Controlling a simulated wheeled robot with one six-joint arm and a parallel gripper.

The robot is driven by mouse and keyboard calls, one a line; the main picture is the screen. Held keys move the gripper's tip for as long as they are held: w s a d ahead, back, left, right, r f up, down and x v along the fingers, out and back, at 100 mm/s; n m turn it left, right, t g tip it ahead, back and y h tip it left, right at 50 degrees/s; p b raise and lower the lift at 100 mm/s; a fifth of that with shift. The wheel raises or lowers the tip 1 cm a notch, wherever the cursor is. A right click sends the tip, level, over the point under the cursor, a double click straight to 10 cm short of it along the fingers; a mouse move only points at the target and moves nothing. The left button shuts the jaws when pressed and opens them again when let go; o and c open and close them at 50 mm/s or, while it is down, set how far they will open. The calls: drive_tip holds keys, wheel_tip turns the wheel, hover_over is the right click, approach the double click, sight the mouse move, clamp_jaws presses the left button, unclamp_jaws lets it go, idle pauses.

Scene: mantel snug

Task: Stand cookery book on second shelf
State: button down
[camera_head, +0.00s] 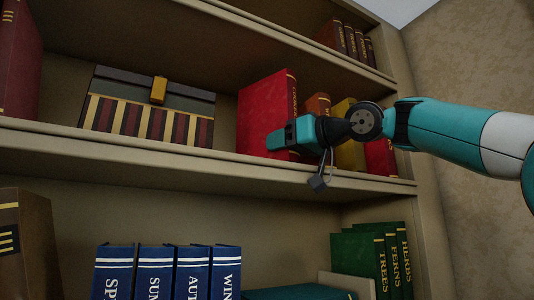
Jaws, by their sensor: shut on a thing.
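A large red book (263,108) with small gold lettering on its spine stands upright on the middle visible shelf (215,168); the lettering is too small to read surely, so I take it for the cookery book. My gripper (287,138) reaches in from the right and is shut on this book near its lower spine side. I cannot tell whether the book's base touches the shelf.
A striped box (148,112) with a gold clasp stands left of the book. Orange (317,104), yellow (350,155) and red (380,158) books stand close on its right, partly behind my arm.

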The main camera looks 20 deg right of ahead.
drive_tip(key=shift+w+f, duration=0.15)
drive_tip(key=shift+w, duration=0.35)
drive_tip(key=shift+s+d+f, duration=0.2)
drive_tip(key=shift+d, duration=0.2)
drive_tip(key=shift+s+d+f, duration=0.2)
drive_tip(key=shift+d, duration=0.15)
drive_tip(key=shift+w+a+f, duration=0.1)
drive_tip(key=shift+w+a, duration=0.15)
drive_tip(key=shift+a, duration=0.6)
drive_tip(key=shift+s+d+f, duration=0.1)
drive_tip(key=shift+s+d, duration=0.05)
drive_tip(key=shift+d, duration=0.1)
drive_tip(key=c, duration=0.6)
unclamp_jaws()
drive_tip(key=shift+f, duration=0.1)
drive_tip(key=shift+o, duration=0.2)
